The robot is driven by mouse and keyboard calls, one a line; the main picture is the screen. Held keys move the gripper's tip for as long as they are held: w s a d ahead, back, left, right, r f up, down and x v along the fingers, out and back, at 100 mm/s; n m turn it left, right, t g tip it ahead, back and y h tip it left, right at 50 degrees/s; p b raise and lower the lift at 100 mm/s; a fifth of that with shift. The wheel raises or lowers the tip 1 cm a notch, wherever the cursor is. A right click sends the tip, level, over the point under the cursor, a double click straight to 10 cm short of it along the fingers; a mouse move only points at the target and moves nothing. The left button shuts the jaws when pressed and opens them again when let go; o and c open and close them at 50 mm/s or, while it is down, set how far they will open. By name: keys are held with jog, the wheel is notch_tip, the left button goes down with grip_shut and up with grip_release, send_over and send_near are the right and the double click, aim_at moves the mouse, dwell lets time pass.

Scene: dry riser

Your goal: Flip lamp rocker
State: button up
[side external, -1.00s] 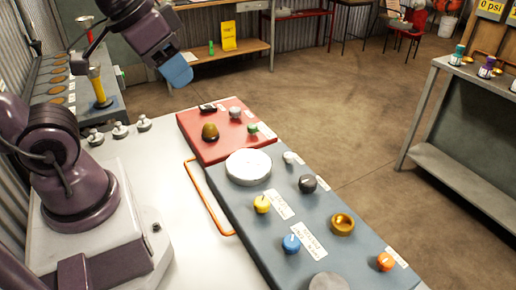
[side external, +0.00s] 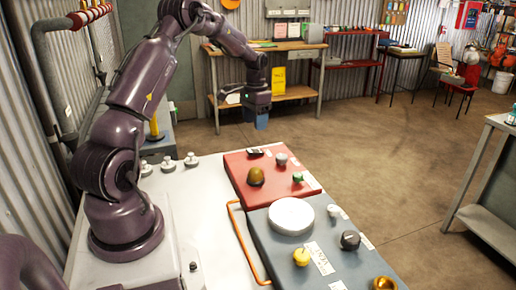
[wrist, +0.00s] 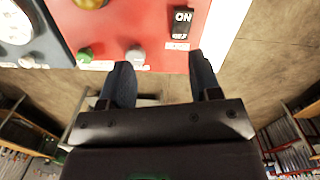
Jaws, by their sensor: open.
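The black rocker (wrist: 182,22) sits on the red panel (wrist: 150,45), marked ON at its top and OFF at its bottom in the wrist view, with a small label under it. I cannot tell which end is pressed. An amber dome (side external: 256,176) stands on the same panel. My gripper (side external: 262,120) points down just past the panel's far edge, apart from the rocker. In the wrist view my gripper (wrist: 162,75) has its fingers spread and nothing between them.
The red panel also bears a grey knob (side external: 281,159) and a green knob (side external: 298,177). A blue-grey panel (side external: 275,252) with a white disc (side external: 291,216) and several knobs adjoins it. An orange tube (side external: 238,235) runs beside them.

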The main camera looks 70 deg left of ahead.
aim_at(258, 151)
jog(key=a+f, duration=0.1)
jog(key=f, duration=0.3)
jog(key=w+a+f+m, duration=0.1)
jog(key=f, duration=0.3)
jog(key=w+a+f+m, duration=0.1)
jog(key=f, duration=0.2)
jog(key=shift+f, duration=0.4)
